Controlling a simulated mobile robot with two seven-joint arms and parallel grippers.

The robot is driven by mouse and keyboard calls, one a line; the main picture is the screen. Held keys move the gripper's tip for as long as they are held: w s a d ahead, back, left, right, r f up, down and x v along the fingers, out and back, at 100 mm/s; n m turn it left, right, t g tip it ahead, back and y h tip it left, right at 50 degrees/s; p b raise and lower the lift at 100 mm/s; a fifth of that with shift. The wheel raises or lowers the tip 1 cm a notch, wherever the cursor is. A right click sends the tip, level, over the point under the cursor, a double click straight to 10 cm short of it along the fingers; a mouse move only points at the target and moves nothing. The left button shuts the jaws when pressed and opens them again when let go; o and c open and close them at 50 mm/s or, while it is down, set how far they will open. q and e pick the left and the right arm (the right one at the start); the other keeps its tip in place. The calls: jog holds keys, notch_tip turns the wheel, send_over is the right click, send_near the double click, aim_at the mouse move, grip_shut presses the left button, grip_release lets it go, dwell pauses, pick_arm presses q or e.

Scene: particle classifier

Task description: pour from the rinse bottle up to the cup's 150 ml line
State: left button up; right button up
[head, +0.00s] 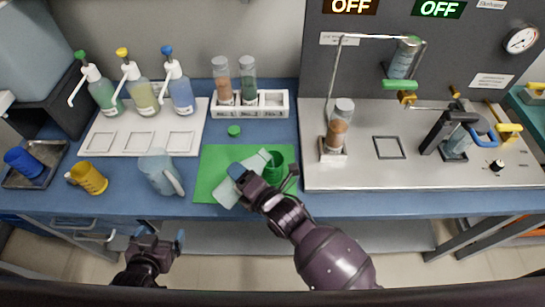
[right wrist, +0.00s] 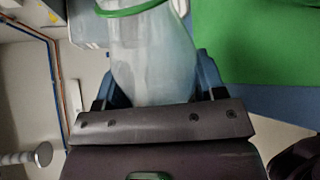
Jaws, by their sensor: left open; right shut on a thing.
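My right gripper (head: 243,174) is shut on a pale translucent bottle (head: 227,194), apparently the rinse bottle, above the green mat. The bottle is strongly tilted, with its upper end at the green cup (head: 279,172). In the right wrist view the bottle (right wrist: 150,65) sits between my blue fingertips, with a green ring (right wrist: 135,10) at its far end. The cup's 150 ml line and any liquid stream cannot be made out. My left gripper (head: 158,242) is open and empty, in front of the bench edge.
A small green cap (head: 234,130) lies behind the green mat (head: 215,155). A translucent jug (head: 158,170), a yellow cup (head: 90,178) and pump bottles (head: 141,91) stand to the left. A vial rack (head: 270,105) is behind; a steel apparatus plate (head: 360,175) fills the right.

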pick_arm(q)
jog(key=shift+s+r+p, duration=0.35)
jog(key=shift+s+p, duration=0.05)
jog(key=shift+p, duration=0.5)
pick_arm(e)
jog(key=shift+w+d+r+m, duration=0.2)
jog(key=shift+r+m, duration=0.35)
jog(key=shift+m, duration=0.05)
pick_arm(q)
jog(key=shift+s+a, duration=0.1)
pick_arm(e)
jog(key=shift+r+m+g, duration=0.4)
dwell(1.8)
